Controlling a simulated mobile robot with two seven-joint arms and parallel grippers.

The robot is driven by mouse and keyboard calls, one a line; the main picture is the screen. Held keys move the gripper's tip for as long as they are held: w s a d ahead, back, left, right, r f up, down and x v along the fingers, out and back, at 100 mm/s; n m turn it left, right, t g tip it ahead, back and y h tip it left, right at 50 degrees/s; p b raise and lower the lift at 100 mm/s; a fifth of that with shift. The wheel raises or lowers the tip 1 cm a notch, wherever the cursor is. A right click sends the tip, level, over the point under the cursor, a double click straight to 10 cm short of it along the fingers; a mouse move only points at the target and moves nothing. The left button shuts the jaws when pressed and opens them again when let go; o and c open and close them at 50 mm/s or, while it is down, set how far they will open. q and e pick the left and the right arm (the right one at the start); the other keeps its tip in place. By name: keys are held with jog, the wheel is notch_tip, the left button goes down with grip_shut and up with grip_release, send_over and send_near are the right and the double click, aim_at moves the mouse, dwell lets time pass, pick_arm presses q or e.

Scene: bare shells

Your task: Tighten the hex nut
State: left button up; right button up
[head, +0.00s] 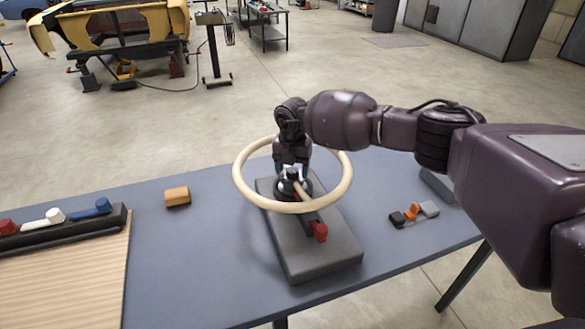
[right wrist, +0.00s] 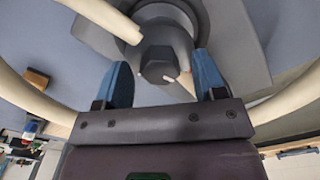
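A cream steering wheel (head: 347,185) sits level over a dark hub on a grey base block (head: 318,250) on the blue-grey table. The dark hex nut (right wrist: 157,66) is at the wheel's centre in the right wrist view; the arm partly hides this spot in the head view. My right gripper (head: 290,172) points down inside the ring. In the right wrist view its blue fingers (right wrist: 161,62) are open, one on each side of the nut, with gaps visible. I cannot tell how far the fingertips are above it. My left gripper is not in view.
A red-ended lever (head: 319,231) lies on the base block. An orange-brown block (head: 177,196) sits left of the wheel. A dark rack with coloured handles (head: 60,226) stands at far left.

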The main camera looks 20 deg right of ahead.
aim_at(292, 170)
notch_tip(292, 170, up, 11)
dwell(0.8)
jog(key=shift+f, duration=0.2)
